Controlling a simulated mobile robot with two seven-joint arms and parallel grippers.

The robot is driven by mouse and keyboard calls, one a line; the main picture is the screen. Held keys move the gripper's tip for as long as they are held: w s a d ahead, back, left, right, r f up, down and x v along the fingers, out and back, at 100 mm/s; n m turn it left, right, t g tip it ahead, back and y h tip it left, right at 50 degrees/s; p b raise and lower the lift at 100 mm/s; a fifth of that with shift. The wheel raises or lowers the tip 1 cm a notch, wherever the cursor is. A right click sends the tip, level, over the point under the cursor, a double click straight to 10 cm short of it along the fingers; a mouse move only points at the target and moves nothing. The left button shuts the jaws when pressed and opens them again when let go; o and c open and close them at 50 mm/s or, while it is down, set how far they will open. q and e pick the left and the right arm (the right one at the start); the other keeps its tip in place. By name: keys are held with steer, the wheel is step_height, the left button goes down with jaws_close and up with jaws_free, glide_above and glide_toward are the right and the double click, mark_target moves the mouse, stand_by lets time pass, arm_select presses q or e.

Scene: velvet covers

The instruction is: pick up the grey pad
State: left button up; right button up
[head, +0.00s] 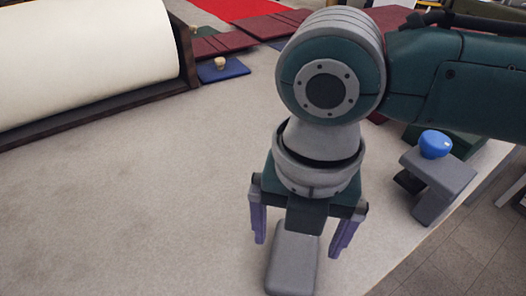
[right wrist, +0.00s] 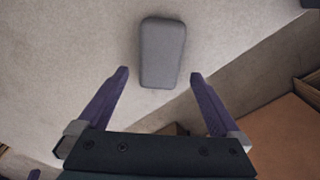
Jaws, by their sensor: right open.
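The grey pad (head: 292,262) is a small rounded block lying flat on the pale table surface, below my right gripper in the head view. My right gripper (head: 301,248) points down with its two purple fingers spread wide, one on each side of the pad's upper end as seen from the head. In the right wrist view the pad (right wrist: 162,52) lies beyond the fingertips of the open gripper (right wrist: 160,74), roughly centred between them. Nothing is held between the fingers. The gripper hides part of the pad's far end in the head view. My left gripper is not in view.
A large cream roll (head: 80,60) in a dark frame lies at the upper left. A blue pad with a wooden knob (head: 222,68) sits at the back. A grey bracket (head: 440,182) with a blue knob (head: 435,144) stands near the right table edge. The left middle of the table is clear.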

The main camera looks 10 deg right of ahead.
mark_target(294, 253)
steer(key=f, duration=0.6)
steer(key=shift+w+d+f+b, duration=0.15)
steer(key=shift+w+b, duration=0.15)
steer(key=shift+b, duration=0.05)
steer(key=c, duration=1.4)
steer(key=shift+r, duration=0.2)
